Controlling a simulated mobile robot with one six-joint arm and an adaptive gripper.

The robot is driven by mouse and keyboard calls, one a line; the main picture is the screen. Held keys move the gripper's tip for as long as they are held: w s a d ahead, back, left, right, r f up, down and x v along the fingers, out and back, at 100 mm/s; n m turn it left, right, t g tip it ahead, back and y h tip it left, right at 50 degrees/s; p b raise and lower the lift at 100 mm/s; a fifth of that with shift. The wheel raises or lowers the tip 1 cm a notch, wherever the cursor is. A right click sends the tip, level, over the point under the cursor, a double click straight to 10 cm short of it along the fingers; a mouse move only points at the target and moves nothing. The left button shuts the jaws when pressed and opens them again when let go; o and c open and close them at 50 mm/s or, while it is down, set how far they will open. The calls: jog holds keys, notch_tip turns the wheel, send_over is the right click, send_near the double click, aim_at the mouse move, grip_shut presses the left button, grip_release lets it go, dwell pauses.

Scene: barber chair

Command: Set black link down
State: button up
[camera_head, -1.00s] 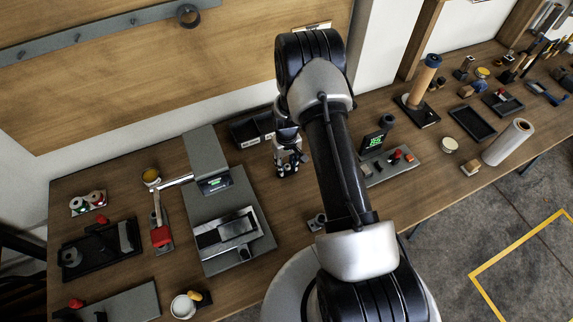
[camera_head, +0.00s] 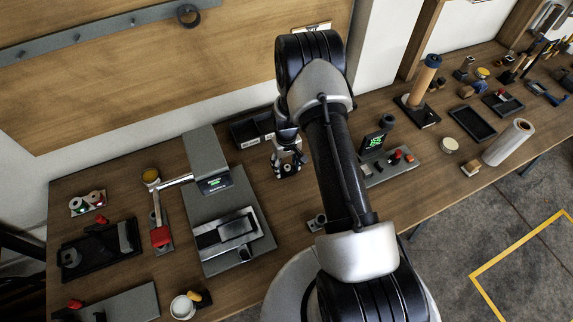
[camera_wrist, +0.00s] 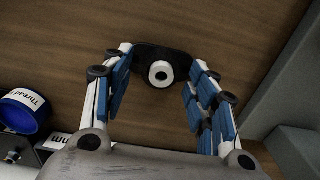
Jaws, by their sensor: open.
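The black link (camera_wrist: 176,57) is a dark rounded piece around a white ring with a dark centre. It lies on the wooden table (camera_wrist: 215,25), at the top middle of the wrist view. My gripper (camera_wrist: 158,85) is open, with its blue-padded fingers to the left and right of the link. The right fingers stand clear of it; the left fingertip is close to its edge, and I cannot tell if they touch. In the head view my gripper (camera_head: 289,163) is low over the table, and the link shows only as a small dark patch between the fingers.
Dark bins with labels (camera_head: 247,132) stand just behind and left of my gripper. A blue spool marked Thread (camera_wrist: 24,110) is at the left of the wrist view. A grey machine (camera_head: 213,190) stands to the left, and a panel with red buttons (camera_head: 393,165) to the right.

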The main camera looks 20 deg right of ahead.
notch_tip(320, 180, up, 24)
jog(key=a+t+p, duration=0.1)
jog(key=a+p, duration=0.1)
jog(key=s+a+r+t, duration=0.1)
jog(key=s+a+r, duration=0.1)
jog(key=s+r, duration=0.3)
jog(key=s+a+r, duration=0.2)
jog(key=r, duration=0.5)
jog(key=s+a+r+t, duration=0.1)
jog(key=s+r, duration=0.3)
jog(key=s, duration=0.6)
jog(key=s+a+r+t, duration=0.1)
jog(key=s+a+r, duration=0.2)
jog(key=s, duration=0.7)
notch_tip(320, 180, up, 2)
jog(key=shift+s+r+t, duration=0.15)
jog(key=shift+s+t, duration=0.1)
jog(key=shift+t, duration=0.05)
jog(key=shift+a, duration=0.1)
